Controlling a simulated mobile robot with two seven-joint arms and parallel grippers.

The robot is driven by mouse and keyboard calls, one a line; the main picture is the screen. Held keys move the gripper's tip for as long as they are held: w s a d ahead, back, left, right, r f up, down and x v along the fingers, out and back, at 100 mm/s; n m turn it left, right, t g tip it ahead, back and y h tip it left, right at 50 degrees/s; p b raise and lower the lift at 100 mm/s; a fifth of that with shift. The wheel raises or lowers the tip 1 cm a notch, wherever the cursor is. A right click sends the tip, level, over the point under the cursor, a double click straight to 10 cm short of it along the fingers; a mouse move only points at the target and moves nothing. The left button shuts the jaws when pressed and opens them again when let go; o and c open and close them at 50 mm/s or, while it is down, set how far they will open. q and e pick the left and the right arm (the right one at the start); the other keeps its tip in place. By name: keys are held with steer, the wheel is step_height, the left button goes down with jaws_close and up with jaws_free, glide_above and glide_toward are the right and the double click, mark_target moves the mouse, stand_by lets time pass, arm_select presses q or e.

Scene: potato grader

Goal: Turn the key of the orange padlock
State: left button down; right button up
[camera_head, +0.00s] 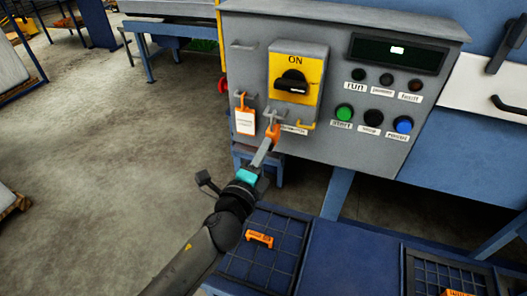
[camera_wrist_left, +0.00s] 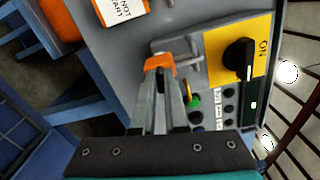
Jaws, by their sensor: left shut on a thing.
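The orange padlock (camera_head: 273,131) hangs at a grey hasp (camera_head: 274,113) below the yellow switch plate on the control box. It also shows in the left wrist view (camera_wrist_left: 158,63). My left gripper (camera_head: 263,152) reaches up to it from below, its fingertips right at the padlock's lower end. In the left wrist view the fingers (camera_wrist_left: 161,95) are closed around a small dark piece, which looks like the key, just under the orange body. The key is mostly hidden by the fingers, and its angle cannot be told. My right gripper is not in view.
The black rotary switch (camera_head: 291,82) sits on the yellow plate (camera_head: 314,63) marked ON. A white tag with an orange top (camera_head: 245,121) hangs to the left. Buttons (camera_head: 373,118) are to the right. An orange piece (camera_head: 259,239) lies in a blue tray below.

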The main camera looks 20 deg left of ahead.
arm_select(q)
steer(key=shift+n, duration=1.2)
steer(key=c, duration=0.9)
jaws_free()
steer(key=shift+c, duration=0.2)
steer(key=shift+s, duration=0.1)
steer(key=s+b, duration=0.3)
steer(key=s, duration=1.2)
steer(key=shift+a, duration=0.25)
